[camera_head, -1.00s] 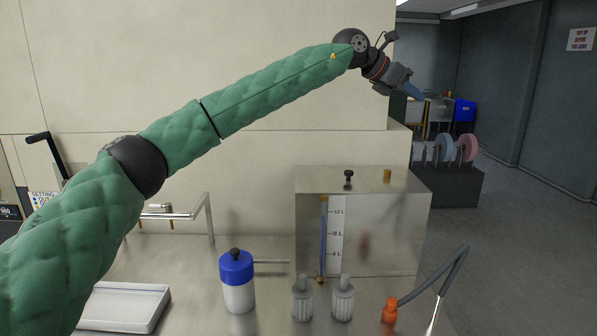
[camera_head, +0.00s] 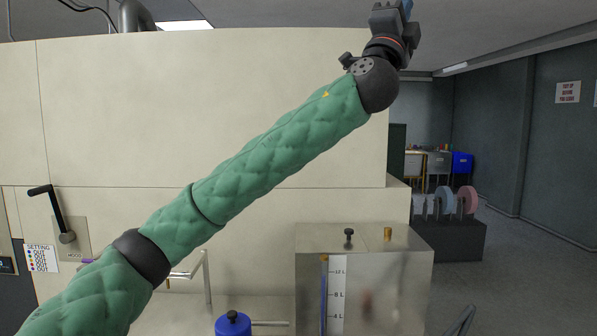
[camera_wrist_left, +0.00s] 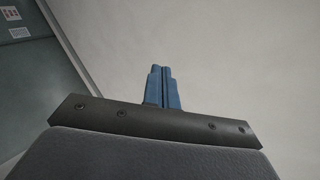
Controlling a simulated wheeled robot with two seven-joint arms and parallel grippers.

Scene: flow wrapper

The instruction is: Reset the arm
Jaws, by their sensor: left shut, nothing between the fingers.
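My left arm comes in from the lower left and stretches up across the cream panel in the head view. My left gripper (camera_head: 408,8) is at the top edge of that view, pointing up, with its tips at or past the frame edge. In the left wrist view its blue fingers (camera_wrist_left: 162,88) are together with nothing between them. Behind them is a plain pale surface, touching nothing that I can see. My right gripper is not in view.
A metal tank (camera_head: 385,290) with a litre scale stands on the bench below the arm. A blue-capped bottle (camera_head: 233,324) is left of it. A black lever (camera_head: 55,213) is on the panel at left. Spools (camera_head: 466,200) and open floor lie at right.

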